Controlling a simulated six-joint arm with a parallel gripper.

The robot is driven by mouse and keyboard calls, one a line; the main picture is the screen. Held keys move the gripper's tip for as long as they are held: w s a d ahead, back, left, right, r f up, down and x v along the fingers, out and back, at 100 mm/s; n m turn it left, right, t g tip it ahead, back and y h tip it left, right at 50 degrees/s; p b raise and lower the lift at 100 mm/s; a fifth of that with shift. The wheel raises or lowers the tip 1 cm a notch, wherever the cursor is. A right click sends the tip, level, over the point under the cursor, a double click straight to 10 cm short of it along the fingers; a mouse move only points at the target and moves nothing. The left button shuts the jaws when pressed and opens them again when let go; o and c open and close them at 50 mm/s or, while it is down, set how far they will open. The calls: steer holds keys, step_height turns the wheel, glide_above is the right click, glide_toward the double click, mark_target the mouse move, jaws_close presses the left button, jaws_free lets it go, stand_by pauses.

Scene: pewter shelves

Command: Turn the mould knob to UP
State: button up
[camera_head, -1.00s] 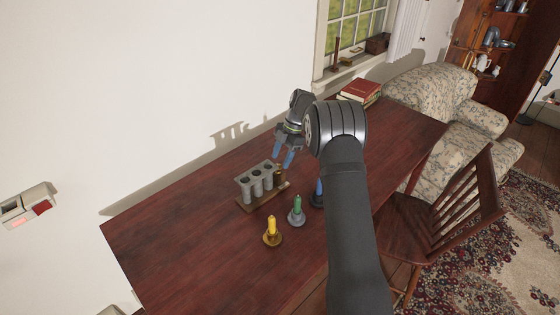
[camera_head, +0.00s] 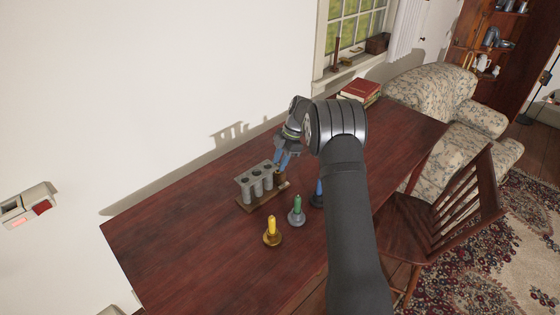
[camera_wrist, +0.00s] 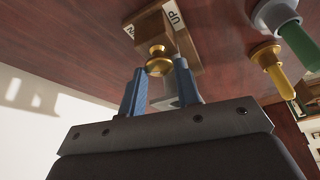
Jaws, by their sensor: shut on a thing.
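The mould (camera_head: 256,182) is a row of grey tubes on a wooden base, standing on the table. Its brass knob (camera_wrist: 158,62) shows in the wrist view on a wooden block (camera_wrist: 155,24). A white UP label (camera_wrist: 174,18) lies to the block's right; another label (camera_wrist: 129,31) at its left is partly hidden. My gripper (camera_head: 281,162), with blue fingers, is at the mould's right end. In the wrist view my gripper (camera_wrist: 160,70) is shut on the brass knob, one finger on each side. I cannot tell which label the knob points to.
A yellow candle (camera_head: 272,225) in a brass holder and a green candle (camera_head: 297,204) in a grey holder stand in front of the mould. A blue candle (camera_head: 319,187) is partly hidden by my arm. Red books (camera_head: 361,91) lie behind. The table's left part is clear.

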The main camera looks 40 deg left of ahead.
steer(key=shift+m+y, duration=0.4)
steer(key=shift+m, duration=0.7)
steer(key=o, duration=1)
steer(key=v, duration=1.7)
steer(key=shift+s+d+r, duration=0.1)
steer(key=shift+r, duration=0.2)
